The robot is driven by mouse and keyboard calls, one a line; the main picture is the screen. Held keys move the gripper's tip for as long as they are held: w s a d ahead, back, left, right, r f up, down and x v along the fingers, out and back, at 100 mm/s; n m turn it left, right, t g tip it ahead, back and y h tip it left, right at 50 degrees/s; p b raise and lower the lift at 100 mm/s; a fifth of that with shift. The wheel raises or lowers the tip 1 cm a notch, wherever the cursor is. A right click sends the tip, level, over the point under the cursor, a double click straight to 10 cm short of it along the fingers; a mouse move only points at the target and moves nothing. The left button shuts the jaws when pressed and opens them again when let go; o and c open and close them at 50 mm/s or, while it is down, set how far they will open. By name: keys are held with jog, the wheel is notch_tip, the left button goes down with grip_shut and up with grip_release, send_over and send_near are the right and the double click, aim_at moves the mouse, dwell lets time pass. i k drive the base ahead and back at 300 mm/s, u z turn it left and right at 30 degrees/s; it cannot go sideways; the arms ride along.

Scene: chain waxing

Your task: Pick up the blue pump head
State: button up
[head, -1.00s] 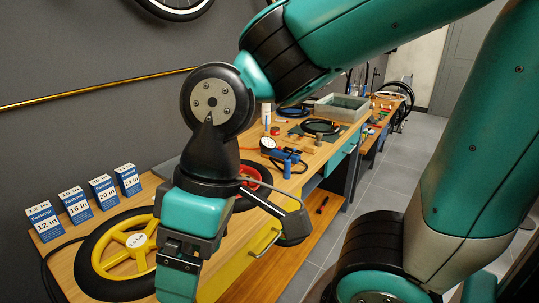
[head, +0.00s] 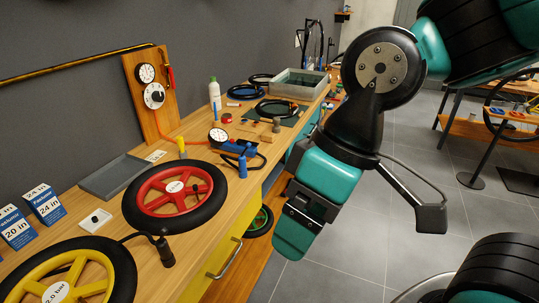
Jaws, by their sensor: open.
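A small upright blue piece (head: 242,167), which looks like the blue pump head, stands on the bench by a blue pump body (head: 234,147) with a white round gauge (head: 218,135). A black hose curves beside it. My gripper (head: 293,238) hangs at the right of the head view, pointing down over the floor in front of the bench. It is open, apart from the pump head and to the right of it. The gap between its fingers is hidden at this angle.
A red-rimmed wheel (head: 172,213) and a yellow-rimmed wheel (head: 117,265) lie on the near bench. A gauge board (head: 139,103) stands at the wall, with a hose to a yellow-tipped piece (head: 181,147). A grey bin (head: 287,91) stands farther back. Floor (head: 345,255) is open at right.

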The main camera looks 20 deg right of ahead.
aim_at(241, 161)
jog(key=u, duration=1.25)
jog(key=k, duration=1.25)
jog(key=z, duration=0.85)
jog(key=i, duration=1.5)
jog(key=u, duration=0.65)
jog(key=i, duration=0.35)
jog(key=u, duration=0.25)
